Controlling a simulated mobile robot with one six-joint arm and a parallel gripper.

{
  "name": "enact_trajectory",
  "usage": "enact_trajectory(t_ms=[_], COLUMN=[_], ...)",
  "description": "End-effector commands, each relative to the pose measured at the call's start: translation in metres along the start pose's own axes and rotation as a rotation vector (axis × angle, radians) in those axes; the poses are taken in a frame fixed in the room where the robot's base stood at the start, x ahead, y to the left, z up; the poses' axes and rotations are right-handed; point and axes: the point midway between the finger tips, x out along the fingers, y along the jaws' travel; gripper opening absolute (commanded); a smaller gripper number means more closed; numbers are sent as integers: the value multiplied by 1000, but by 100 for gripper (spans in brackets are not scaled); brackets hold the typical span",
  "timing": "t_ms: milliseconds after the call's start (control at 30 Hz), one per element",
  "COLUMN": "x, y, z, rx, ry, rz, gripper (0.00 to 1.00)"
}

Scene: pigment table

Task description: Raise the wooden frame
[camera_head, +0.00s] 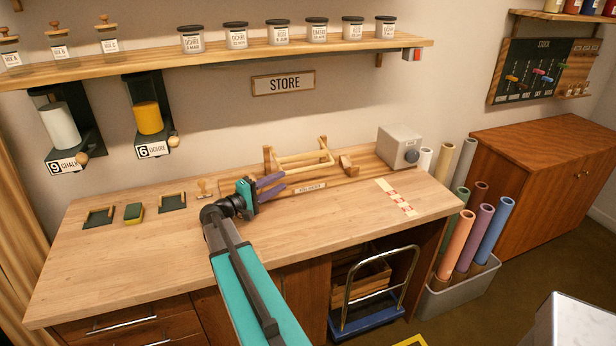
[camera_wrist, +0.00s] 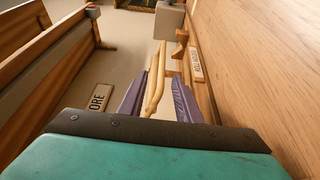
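The wooden frame (camera_head: 306,168) is a pale yellow U-shaped bar set low on a wooden base board (camera_head: 345,180) at the back of the workbench. In the wrist view the frame (camera_wrist: 161,62) runs away between my two purple fingers. My gripper (camera_head: 283,181) is at the frame's left end, pointing right along it. The fingers are apart, with a clear gap between them in the wrist view (camera_wrist: 166,75). I cannot tell whether either finger touches the frame.
A grey box with a dial (camera_head: 400,146) stands at the board's right end. A labelled plate (camera_head: 310,187) is on the board's front. A red-and-cream strip (camera_head: 395,197) lies to the right. The bench front is clear.

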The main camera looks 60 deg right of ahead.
Motion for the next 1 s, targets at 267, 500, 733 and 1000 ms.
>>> enact_trajectory(t_ms=[267, 500, 733, 1000], x=[1, 2, 13, 45], y=[-6, -6, -5, -3], z=[1, 1, 1, 1], rx=[0, 0, 0, -1], ry=[-2, -2, -4, -6], rz=[0, 0, 0, 0], gripper=[31, 31, 31, 31])
